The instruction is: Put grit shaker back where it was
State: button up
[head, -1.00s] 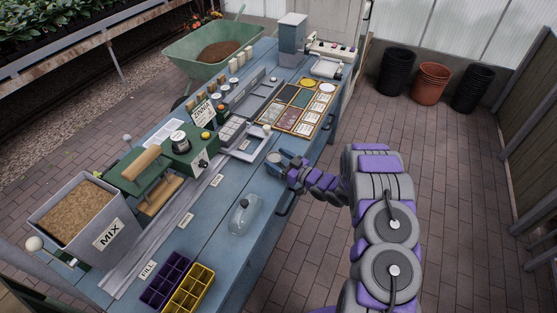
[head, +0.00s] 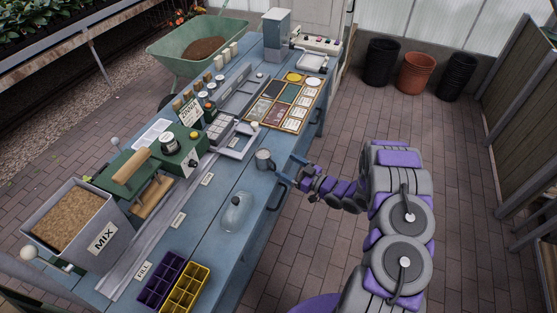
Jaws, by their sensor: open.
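A small grey metal cylinder (head: 264,160), which looks like the grit shaker, stands upright on the blue bench (head: 235,185) near its right edge. No label on it can be read. My gripper (head: 288,168) is open and empty, just to the right of the shaker at the bench edge. Its two fingers are spread, with a small gap between them and the shaker.
A clear glass bottle or dome (head: 236,212) stands nearer on the bench. A grey tray frame (head: 239,142) and a board of coloured squares (head: 288,100) lie beyond the shaker. Purple (head: 160,282) and yellow (head: 186,291) cell trays sit at the near end. The brick floor at right is clear.

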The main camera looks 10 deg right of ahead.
jog(key=w+d+r+m+g+h, duration=0.1)
jog(key=w+d+r+h, duration=0.15)
jog(key=d+h, duration=0.2)
jog(key=w+d+r+g+h, duration=0.1)
jog(key=d+r+g+h, duration=0.1)
jog(key=d+r+h, duration=0.3)
jog(key=s+d+r+m+g+h, duration=0.3)
jog(key=s+d+r+h, duration=0.15)
jog(key=s+r, duration=0.4)
jog(key=s+a+r+m+g, duration=0.1)
jog(key=s+a+r+g, duration=0.2)
jog(key=s, duration=1)
jog(key=s+a+r+m+g+y, duration=0.1)
jog(key=s+a+r+g, duration=0.2)
jog(key=s+a, duration=0.7)
jog(key=s+a+r+m+g+y, duration=0.1)
jog(key=s+a, duration=0.6)
jog(key=s, duration=1)
notch_tip(320, 180, up, 3)
jog(key=m+g, duration=0.1)
jog(key=g, duration=0.1)
jog(key=shift+a+g, duration=0.25)
jog(key=shift+g, duration=0.05)
